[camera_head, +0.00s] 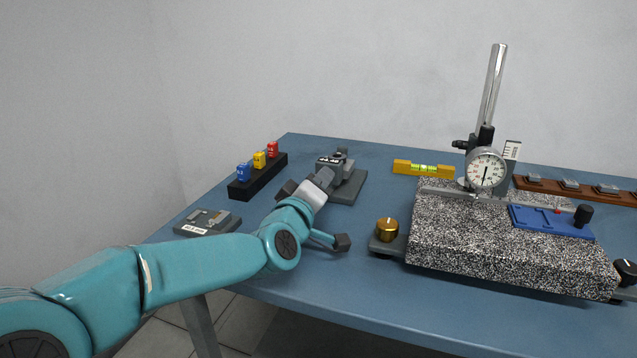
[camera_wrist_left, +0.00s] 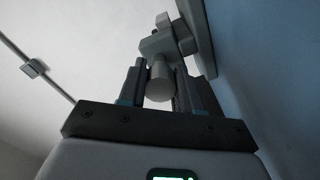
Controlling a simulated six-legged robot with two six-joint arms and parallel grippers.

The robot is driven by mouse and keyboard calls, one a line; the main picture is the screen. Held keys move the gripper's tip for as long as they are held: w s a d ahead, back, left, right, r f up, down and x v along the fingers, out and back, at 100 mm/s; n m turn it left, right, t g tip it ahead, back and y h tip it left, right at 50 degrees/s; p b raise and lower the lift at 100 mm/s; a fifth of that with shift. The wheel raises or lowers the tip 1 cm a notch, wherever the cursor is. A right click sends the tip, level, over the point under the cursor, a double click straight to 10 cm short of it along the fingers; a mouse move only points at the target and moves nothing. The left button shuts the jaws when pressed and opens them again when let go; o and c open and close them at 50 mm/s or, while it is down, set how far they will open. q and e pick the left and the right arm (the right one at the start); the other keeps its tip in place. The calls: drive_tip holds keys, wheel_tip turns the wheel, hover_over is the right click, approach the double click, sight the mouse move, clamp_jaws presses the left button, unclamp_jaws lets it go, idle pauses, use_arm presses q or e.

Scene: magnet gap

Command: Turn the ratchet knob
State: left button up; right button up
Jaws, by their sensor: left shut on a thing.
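A grey micrometer-like device (camera_head: 338,160) stands on a dark grey base plate (camera_head: 350,188) at the left-middle of the table. Its grey cylindrical ratchet knob (camera_wrist_left: 160,82) shows end-on in the left wrist view, between the two dark fingers of my left gripper (camera_wrist_left: 160,90). The fingers are shut on the knob's sides. In the head view my left gripper (camera_head: 323,179) reaches the front of the device, and my wrist and fingers hide the knob there. My right gripper is not in view.
A granite block (camera_head: 500,245) with a dial gauge (camera_head: 486,168) and tall post fills the right side. A brass knob (camera_head: 387,230) sits at its left. A black rack (camera_head: 259,178) with coloured blocks, a grey box (camera_head: 207,222) and a yellow level (camera_head: 423,169) lie around.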

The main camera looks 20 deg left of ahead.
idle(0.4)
use_arm(q)
drive_tip(key=o, duration=1)
drive_tip(key=shift+o, duration=0.2)
drive_tip(key=s, duration=0.5)
drive_tip(key=s+p, duration=0.1)
drive_tip(key=s, duration=0.9)
drive_tip(key=shift+a+r, duration=0.1)
drive_tip(key=shift+a, duration=0.2)
drive_tip(key=shift+s, duration=0.7)
